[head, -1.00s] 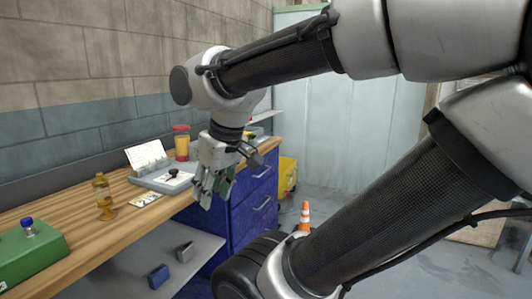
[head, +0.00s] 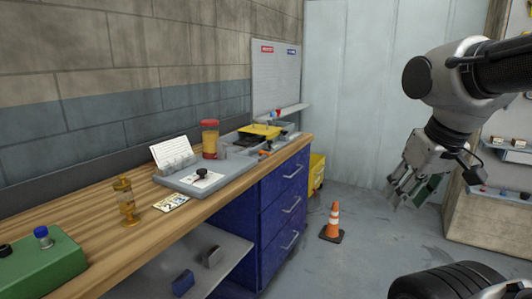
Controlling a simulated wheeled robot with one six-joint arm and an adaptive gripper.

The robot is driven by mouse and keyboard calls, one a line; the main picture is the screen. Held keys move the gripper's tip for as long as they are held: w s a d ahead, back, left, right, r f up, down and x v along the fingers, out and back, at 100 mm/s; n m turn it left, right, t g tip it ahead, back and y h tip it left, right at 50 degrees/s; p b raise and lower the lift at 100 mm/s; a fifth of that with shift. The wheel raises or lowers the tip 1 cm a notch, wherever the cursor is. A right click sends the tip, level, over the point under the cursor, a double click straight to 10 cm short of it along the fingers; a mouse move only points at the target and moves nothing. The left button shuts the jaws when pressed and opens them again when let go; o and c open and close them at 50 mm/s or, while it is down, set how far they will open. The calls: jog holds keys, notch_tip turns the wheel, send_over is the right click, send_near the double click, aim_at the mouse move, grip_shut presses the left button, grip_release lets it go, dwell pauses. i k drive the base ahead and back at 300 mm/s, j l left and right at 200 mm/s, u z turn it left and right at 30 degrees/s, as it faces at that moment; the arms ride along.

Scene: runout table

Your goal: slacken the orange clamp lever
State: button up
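A small orange part (head: 265,152), which may be the clamp lever, shows at the far end of the workbench, beside a yellow item (head: 260,131). It is too small to tell its shape or position. My gripper (head: 408,196) hangs in the air at the right of the head view, over the floor and well clear of the bench. It points down, its fingers look apart, and I see nothing between them.
The wooden bench (head: 106,238) bears a grey plate with a black knob (head: 202,172), a red-topped jar (head: 210,138), an amber bottle (head: 125,203) and a green box (head: 45,265). Blue drawers (head: 275,210) stand below. An orange cone (head: 333,222) stands on the floor.

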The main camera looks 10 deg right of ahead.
aim_at(260, 152)
jog(key=i+j+z, duration=0.1)
jog(key=i, duration=0.4)
jog(key=i+j, duration=0.35)
jog(key=i+z, duration=0.05)
jog(key=i, duration=0.1)
